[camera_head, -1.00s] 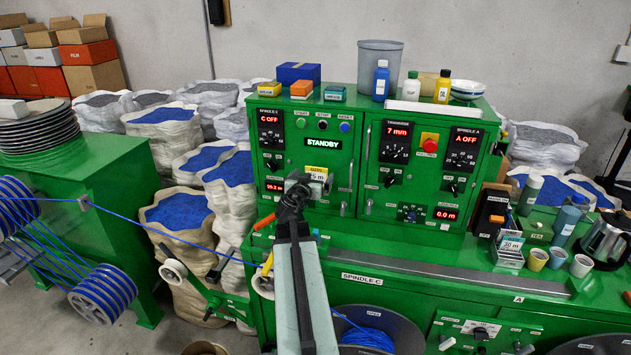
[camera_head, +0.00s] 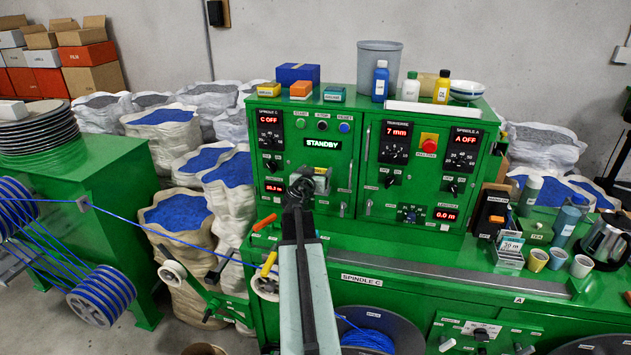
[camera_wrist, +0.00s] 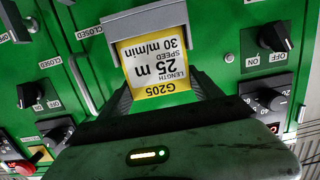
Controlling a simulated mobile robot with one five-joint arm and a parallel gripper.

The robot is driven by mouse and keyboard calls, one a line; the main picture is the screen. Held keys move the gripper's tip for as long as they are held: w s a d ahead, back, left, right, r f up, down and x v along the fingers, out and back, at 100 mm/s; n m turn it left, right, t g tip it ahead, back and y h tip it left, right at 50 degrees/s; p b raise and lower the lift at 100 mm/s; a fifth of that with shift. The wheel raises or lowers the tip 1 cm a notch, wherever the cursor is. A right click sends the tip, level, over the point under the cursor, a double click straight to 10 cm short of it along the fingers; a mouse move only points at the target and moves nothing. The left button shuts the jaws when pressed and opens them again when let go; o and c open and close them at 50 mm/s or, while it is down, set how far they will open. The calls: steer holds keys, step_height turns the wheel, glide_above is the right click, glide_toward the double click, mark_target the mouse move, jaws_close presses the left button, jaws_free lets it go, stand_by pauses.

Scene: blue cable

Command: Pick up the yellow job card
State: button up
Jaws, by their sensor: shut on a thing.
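The yellow job card (camera_wrist: 153,58) shows upside down in the wrist view, white with yellow edges, reading G205, 25 m and 30 m/min. Its far end meets a grey holder (camera_wrist: 145,22) on the green panel. My gripper (camera_wrist: 160,84) is shut on the card's near part, one finger at each side. In the head view my gripper (camera_head: 300,188) is at the left cabinet's front, below the STANDBY display, and hides most of the card. The grey holder (camera_head: 322,182) shows just right of it. I cannot tell whether the card is still inside the holder.
Knobs and switches (camera_wrist: 275,38) flank the card on the panel. A green ledge (camera_head: 400,255) runs below, with an orange-handled tool (camera_head: 265,222) at its left. Bottles and boxes stand on the cabinet top. A blue cable (camera_head: 170,238) crosses at left.

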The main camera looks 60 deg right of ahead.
steer(key=shift+r, duration=0.1)
step_height(320, 180, up, 10)
steer(key=p, duration=1)
